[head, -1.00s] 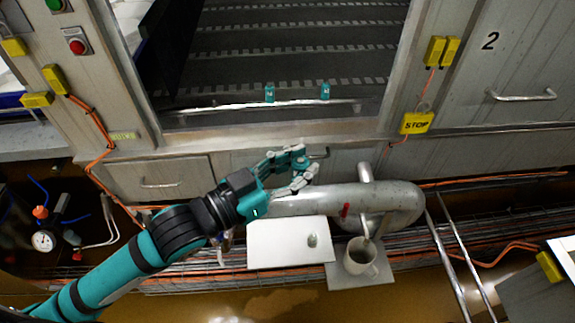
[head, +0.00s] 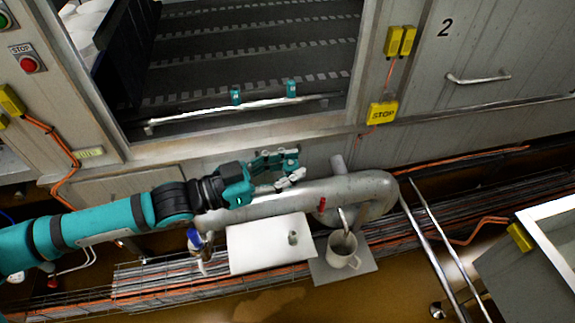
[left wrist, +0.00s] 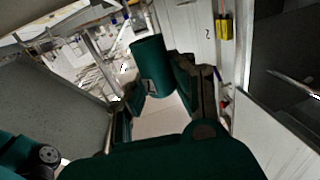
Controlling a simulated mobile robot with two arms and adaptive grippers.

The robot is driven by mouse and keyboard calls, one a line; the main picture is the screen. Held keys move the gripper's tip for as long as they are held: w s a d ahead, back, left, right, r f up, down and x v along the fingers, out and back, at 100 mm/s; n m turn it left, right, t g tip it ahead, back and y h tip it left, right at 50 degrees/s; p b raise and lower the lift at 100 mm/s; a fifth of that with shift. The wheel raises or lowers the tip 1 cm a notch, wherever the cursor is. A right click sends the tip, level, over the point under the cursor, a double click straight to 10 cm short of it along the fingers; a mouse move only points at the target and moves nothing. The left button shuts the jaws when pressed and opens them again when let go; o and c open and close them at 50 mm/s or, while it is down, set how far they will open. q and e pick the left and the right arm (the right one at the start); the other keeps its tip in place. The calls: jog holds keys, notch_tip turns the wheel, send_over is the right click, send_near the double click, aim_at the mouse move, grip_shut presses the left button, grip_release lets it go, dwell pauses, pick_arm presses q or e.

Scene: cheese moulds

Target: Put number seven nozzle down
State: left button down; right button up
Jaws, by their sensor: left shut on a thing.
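My left gripper (head: 291,170) is above the big grey pipe in the head view, in front of the machine's lower panel. In the left wrist view my left gripper (left wrist: 158,100) is shut on a teal cylindrical nozzle (left wrist: 149,62). The nozzle has a small pale label whose number I cannot read, and the fingers hide its lower part. In the head view it is hard to tell from the teal fingers. Two other teal nozzles, a left one (head: 235,96) and a right one (head: 291,89), stand at the metal bar by the belt opening. My right gripper is not in view.
A white board (head: 252,248) with a small grey piece (head: 292,238) lies below the pipe (head: 345,190). Cable trays run along the floor.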

pick_arm(q)
jog(key=shift+s+a+m+g+h, duration=0.2)
jog(key=shift+a+m+g, duration=0.4)
jog(key=shift+g, duration=0.45)
jog(key=shift+s+a+m+g+h, duration=0.1)
jog(key=shift+a+m+g+h, duration=0.3)
jog(key=shift+m+g, duration=0.55)
jog(key=shift+s+a+m+g+h, duration=0.15)
jog(key=shift+a+m+g, duration=0.4)
jog(key=shift+g, duration=0.65)
